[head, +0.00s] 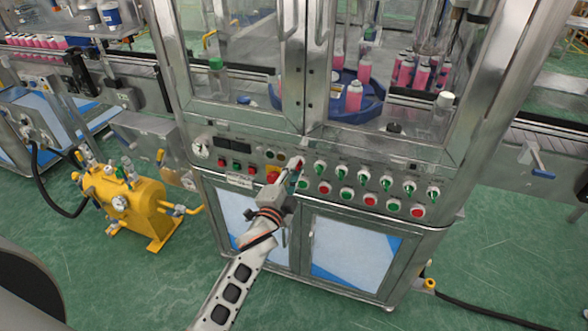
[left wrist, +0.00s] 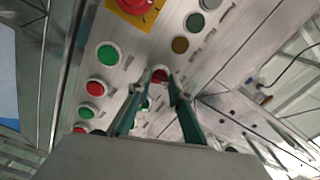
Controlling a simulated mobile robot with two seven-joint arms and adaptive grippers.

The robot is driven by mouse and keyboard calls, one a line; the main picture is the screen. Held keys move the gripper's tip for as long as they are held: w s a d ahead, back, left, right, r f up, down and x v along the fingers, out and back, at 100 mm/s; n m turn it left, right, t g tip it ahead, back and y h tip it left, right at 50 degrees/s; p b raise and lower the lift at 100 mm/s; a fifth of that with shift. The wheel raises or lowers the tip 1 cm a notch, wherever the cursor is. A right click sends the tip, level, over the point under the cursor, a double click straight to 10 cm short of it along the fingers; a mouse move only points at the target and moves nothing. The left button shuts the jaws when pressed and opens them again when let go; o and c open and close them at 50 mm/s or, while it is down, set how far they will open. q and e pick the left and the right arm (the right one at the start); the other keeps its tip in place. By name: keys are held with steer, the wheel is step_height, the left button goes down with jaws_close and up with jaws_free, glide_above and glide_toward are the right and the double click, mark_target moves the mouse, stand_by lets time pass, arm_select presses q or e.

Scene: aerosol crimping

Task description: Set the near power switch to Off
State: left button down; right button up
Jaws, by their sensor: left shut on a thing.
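The control panel (head: 330,180) runs across the front of the steel machine. My left gripper (head: 292,168) reaches up to it, just right of the red emergency stop on its yellow plate (head: 272,173). In the left wrist view, the two green fingers of my left gripper (left wrist: 160,82) are shut on a small red-topped switch (left wrist: 159,75), which I take for the near power switch. The fingers hide its sides, and I cannot tell which position it points to. My right gripper is not in view.
Green rotary switches (head: 386,183) and red buttons (head: 370,199) sit close on the right. A green button (left wrist: 108,54) and a red button (left wrist: 95,87) lie left of the fingers in the wrist view. A yellow pump unit (head: 125,205) stands on the floor at left.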

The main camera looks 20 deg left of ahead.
arm_select(q)
steer(key=shift+n+p, duration=0.3)
steer(key=shift+n, duration=0.6)
steer(key=c, duration=1.8)
jaws_free()
steer(key=shift+c, duration=0.2)
steer(key=s, duration=1.2)
steer(key=shift+a, duration=0.2)
steer(key=shift+f, duration=0.1)
